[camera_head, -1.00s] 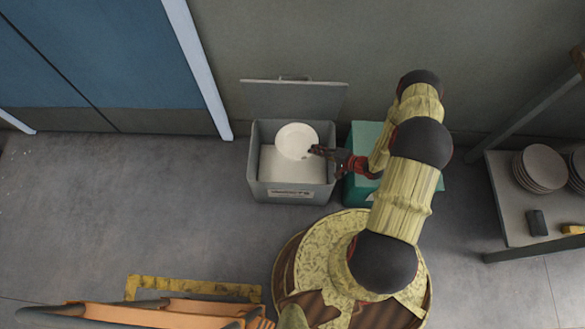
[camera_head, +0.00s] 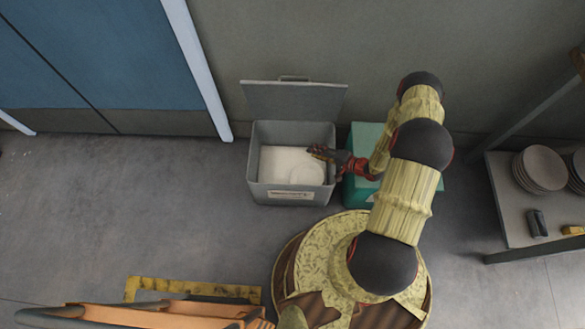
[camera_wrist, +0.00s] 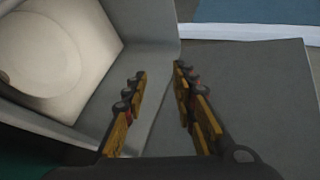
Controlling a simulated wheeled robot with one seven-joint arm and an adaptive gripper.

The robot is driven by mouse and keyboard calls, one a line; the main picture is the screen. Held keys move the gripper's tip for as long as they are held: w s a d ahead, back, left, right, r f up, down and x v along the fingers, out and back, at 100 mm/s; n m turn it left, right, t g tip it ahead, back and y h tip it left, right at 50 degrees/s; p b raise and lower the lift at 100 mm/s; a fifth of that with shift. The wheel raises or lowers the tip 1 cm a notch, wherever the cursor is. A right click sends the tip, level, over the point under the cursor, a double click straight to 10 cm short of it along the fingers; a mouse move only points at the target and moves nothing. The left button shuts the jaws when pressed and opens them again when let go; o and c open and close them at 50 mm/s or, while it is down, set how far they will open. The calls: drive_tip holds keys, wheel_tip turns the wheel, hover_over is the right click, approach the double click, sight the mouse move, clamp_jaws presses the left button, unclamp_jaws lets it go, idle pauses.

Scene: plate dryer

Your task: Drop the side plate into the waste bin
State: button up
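The waste bin (camera_head: 257,180) is a grey open box with its lid (camera_head: 292,102) raised against the wall. The side plate (camera_head: 306,174) is white and round and lies inside the bin, on its pale bottom. The plate also shows in the wrist view (camera_wrist: 55,50), at the upper left, inside the bin (camera_wrist: 160,62) and apart from the fingers. My gripper (camera_head: 316,152) is over the bin's right part. In the wrist view my gripper (camera_wrist: 158,75) is open, with nothing between its fingers.
A teal box (camera_head: 358,195) stands right of the bin, under my arm. A table (camera_head: 512,212) at the right holds stacked plates (camera_head: 541,168), a dark block (camera_head: 537,223) and a yellow item (camera_head: 573,230). A blue door (camera_head: 90,60) is at the left. The floor left of the bin is clear.

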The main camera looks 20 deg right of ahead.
drive_tip(key=v, duration=1.2)
drive_tip(key=shift+w+f, duration=0.1)
